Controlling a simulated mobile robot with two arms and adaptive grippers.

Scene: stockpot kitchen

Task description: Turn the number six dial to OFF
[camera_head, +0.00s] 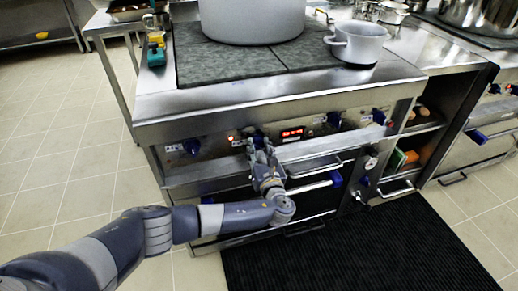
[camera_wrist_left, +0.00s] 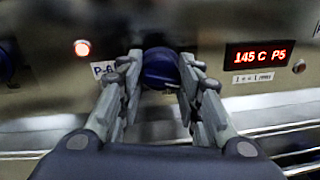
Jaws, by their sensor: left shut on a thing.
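My left gripper (camera_head: 261,150) reaches up to the stove's front panel from the left. It is shut on a blue dial (camera_head: 257,137), with one finger on each side of it. In the left wrist view the dial (camera_wrist_left: 160,68) sits between the fingertips of my left gripper (camera_wrist_left: 160,75). A small label beside it is partly covered by a finger and I cannot read it fully. The dial's pointer mark and any OFF mark cannot be made out. My right gripper is not in view.
Other blue dials (camera_head: 191,146) (camera_head: 334,119) (camera_head: 379,116) line the panel (camera_head: 215,143). A red display (camera_wrist_left: 258,56) reads 145 C P5, and a red lamp (camera_wrist_left: 82,48) glows left of the held dial. A large pot (camera_head: 252,20) and a smaller pot (camera_head: 357,45) stand above.

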